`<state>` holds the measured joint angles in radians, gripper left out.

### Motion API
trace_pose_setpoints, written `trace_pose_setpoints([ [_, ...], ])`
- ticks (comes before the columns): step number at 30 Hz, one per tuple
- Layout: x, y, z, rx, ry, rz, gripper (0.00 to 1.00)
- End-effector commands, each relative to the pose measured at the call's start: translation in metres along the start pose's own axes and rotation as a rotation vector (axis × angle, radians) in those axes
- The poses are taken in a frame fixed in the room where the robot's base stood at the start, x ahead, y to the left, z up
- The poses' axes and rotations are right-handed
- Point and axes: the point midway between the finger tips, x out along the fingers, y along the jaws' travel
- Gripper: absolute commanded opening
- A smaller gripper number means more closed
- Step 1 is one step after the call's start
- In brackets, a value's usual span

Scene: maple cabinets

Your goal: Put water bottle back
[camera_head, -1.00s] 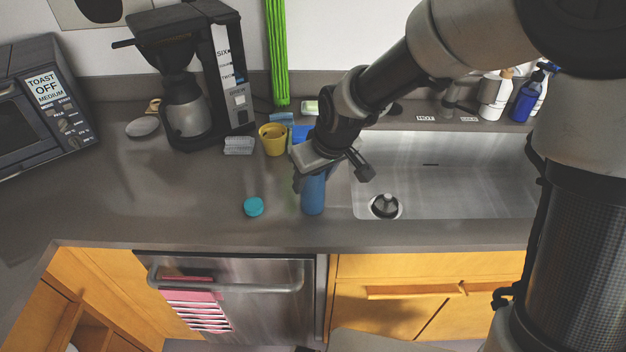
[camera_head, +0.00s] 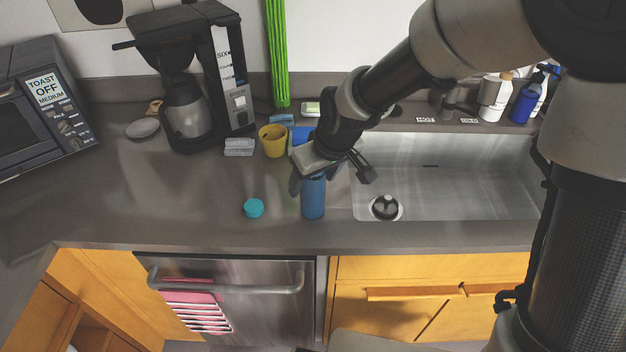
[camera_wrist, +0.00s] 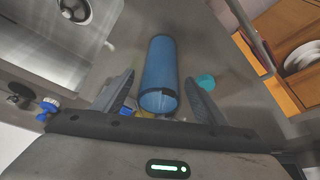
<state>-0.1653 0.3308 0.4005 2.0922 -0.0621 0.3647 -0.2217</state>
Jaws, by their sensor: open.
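A blue water bottle (camera_head: 313,200) stands upright on the grey counter, just left of the sink. Its top is hidden by my gripper in the head view. A teal cap (camera_head: 253,207) lies on the counter left of the bottle. My gripper (camera_head: 334,180) is open above and around the bottle's upper part. In the wrist view the bottle (camera_wrist: 160,70) lies between the two spread fingers (camera_wrist: 160,95), with a gap visible on each side. The teal cap (camera_wrist: 205,81) shows beyond the right finger there.
A yellow cup (camera_head: 273,141), a sponge-like grey block (camera_head: 239,147) and a coffee maker (camera_head: 187,115) stand behind. The steel sink (camera_head: 450,180) lies to the right. Soap bottles (camera_head: 525,98) stand at the back right. The counter left of the cap is clear.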

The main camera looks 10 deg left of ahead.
Motion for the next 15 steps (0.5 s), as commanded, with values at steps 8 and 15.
trace_pose_setpoints([
  [8,-0.062,0.002,-0.002,0.002,0.005,0.006,0.65],
  [15,-0.1,0.001,-0.001,0.001,0.002,0.003,0.65],
])
